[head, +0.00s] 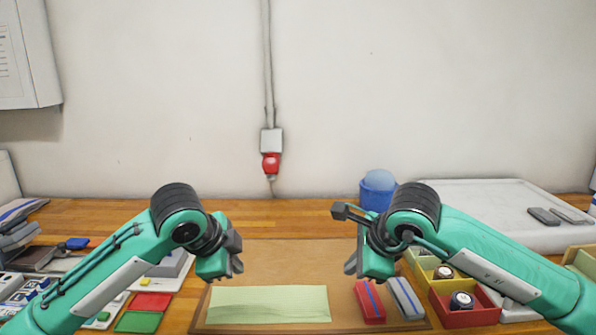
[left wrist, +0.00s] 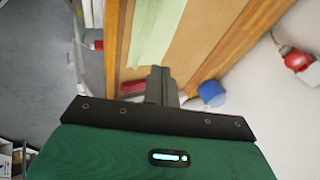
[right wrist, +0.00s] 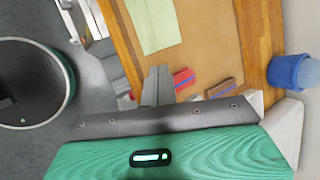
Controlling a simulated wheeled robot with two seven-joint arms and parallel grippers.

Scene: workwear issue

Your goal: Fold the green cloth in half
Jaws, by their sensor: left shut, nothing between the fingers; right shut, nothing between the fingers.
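The pale green cloth (head: 268,305) lies flat as a wide strip on the brown board (head: 290,258), near its front edge. From here I cannot tell whether it is one layer or two. It also shows in the left wrist view (left wrist: 154,32) and the right wrist view (right wrist: 156,22). My left gripper (head: 236,262) is shut and empty, raised above the board behind the cloth's left part. My right gripper (head: 351,264) is shut and empty, raised behind and right of the cloth. Neither gripper touches the cloth.
A red folded item (head: 369,302) and a grey-blue one (head: 405,298) lie right of the cloth. A red bin (head: 465,315) with a tape measure stands further right. A blue container (head: 377,190) is at the back. Red and green pieces lie left.

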